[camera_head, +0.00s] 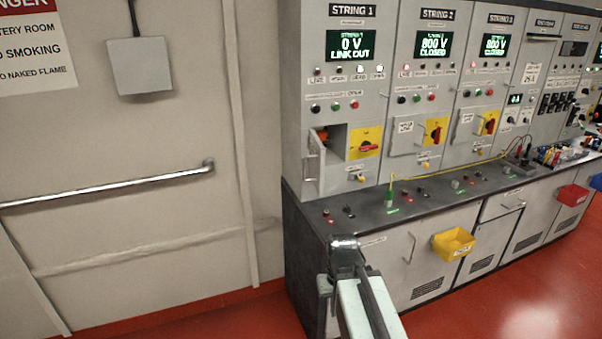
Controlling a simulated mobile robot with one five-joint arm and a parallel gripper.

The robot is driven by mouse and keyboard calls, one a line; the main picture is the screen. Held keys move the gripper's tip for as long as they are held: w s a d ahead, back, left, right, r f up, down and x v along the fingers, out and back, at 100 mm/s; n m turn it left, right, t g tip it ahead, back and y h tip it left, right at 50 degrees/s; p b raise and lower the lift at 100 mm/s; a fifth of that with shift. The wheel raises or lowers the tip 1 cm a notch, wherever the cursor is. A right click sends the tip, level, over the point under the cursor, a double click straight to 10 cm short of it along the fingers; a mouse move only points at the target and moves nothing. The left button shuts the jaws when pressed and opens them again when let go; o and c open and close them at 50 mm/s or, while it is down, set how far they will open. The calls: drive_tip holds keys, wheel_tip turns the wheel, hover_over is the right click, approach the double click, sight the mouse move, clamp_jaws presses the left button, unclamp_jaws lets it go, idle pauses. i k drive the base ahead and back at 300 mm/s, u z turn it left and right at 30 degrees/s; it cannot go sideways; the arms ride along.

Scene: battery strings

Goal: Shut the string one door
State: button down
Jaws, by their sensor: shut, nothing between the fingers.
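The string one door (316,172) is a narrow grey panel with a handle, at the lower left of the STRING 1 cabinet (318,75). It stands open, swung outward on its left side. The dark compartment (337,142) beside it shows, with something orange inside near the top. My gripper (343,243) is shut and empty at the left end of the dark bench top, in front of and below the door and apart from it. The fingertips are small and hard to make out. The STRING 1 display reads 0 V LINK OUT.
A red rotary switch on a yellow plate (365,143) sits right of the compartment. A green-handled tool (390,199) stands upright on the bench (430,196), with a yellow cord running right. A yellow bin (453,243) hangs on the bench front. The red floor (520,300) at right is clear.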

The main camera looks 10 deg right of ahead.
sight(315, 160)
drive_tip(key=k, duration=0.3)
drive_tip(key=u, duration=0.35)
drive_tip(key=i, duration=1.2)
drive_tip(key=u, duration=0.9)
drive_tip(key=k, duration=0.8)
drive_tip(key=u, duration=0.1)
drive_tip(key=i, duration=0.95)
drive_tip(key=z, duration=0.1)
